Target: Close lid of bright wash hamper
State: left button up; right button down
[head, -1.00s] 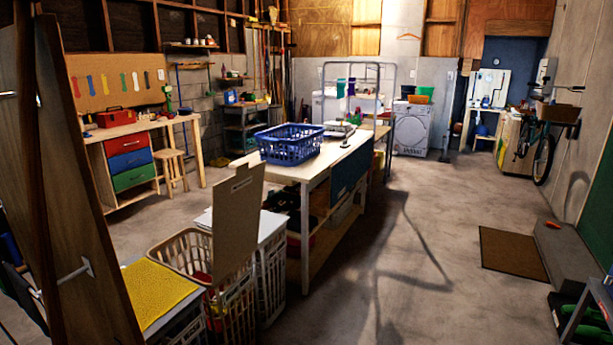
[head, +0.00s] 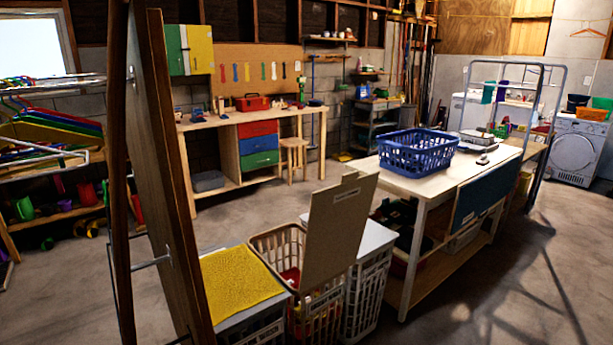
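Three hampers stand in a row at the lower middle of the head view. The middle one is a beige slatted hamper (head: 268,243) with its lid (head: 339,228) raised upright and a label near the lid's top edge. Some red cloth (head: 291,277) shows inside it. I cannot read the label, so I cannot tell if this is the bright wash hamper. The left hamper has a yellow cloth or mat (head: 240,280) on its shut top. The right hamper (head: 368,285) has a white shut lid. Neither of my grippers is in view.
A tall wooden board on a frame (head: 172,170) stands close at the left of the hampers. A work table (head: 402,183) with a blue basket (head: 415,152) stands to their right. A workbench (head: 221,122) is behind. Open floor lies between hampers and workbench.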

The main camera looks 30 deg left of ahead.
aim_at(338, 213)
jog(key=i+l+u, duration=0.1)
jog(key=u, duration=0.25)
jog(key=i+l+u, duration=0.2)
jog(key=u, duration=0.15)
jog(key=i+l+u, duration=0.2)
jog(key=u, duration=0.15)
